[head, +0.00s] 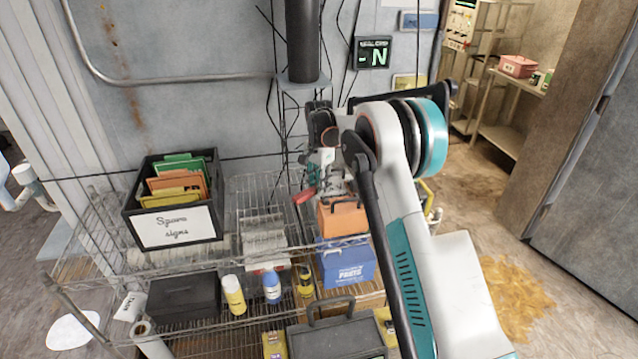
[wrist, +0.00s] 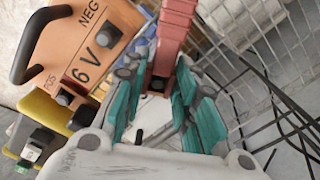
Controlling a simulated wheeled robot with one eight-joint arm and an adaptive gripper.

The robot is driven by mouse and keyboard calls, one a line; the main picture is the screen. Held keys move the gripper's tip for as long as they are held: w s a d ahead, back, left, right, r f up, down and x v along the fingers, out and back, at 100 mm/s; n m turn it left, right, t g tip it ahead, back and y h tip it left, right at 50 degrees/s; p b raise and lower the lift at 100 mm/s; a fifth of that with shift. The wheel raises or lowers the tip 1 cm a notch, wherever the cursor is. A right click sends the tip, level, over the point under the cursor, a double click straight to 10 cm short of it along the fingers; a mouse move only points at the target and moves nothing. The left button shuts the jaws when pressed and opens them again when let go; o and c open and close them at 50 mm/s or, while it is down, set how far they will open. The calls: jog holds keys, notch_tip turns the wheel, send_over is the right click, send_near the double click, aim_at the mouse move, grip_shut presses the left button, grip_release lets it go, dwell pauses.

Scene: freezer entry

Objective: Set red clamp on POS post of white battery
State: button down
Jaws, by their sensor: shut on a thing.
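The red clamp (wrist: 178,28) is held between the teal-padded fingers of my gripper (wrist: 163,82); its handle points up in the wrist view. In the head view my gripper (head: 318,168) is above the wire shelf, and the clamp's red handle (head: 305,196) sticks out low on its left. A pale surface with a small dark stub (wrist: 139,136) shows between the fingers; it may be the white battery, but I cannot tell for sure. Whether the clamp touches any post is hidden by the fingers.
An orange 6 V battery (wrist: 100,45), marked NEG and POS, stands beside the gripper, with a yellow one (wrist: 42,110) beyond it. The orange battery (head: 343,220) also shows in the head view, near a blue parts box (head: 345,268). A black sign bin (head: 128,205) stands left.

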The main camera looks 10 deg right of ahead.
jog(key=c, duration=1.2)
grip_release()
notch_tip(320, 180, up, 12)
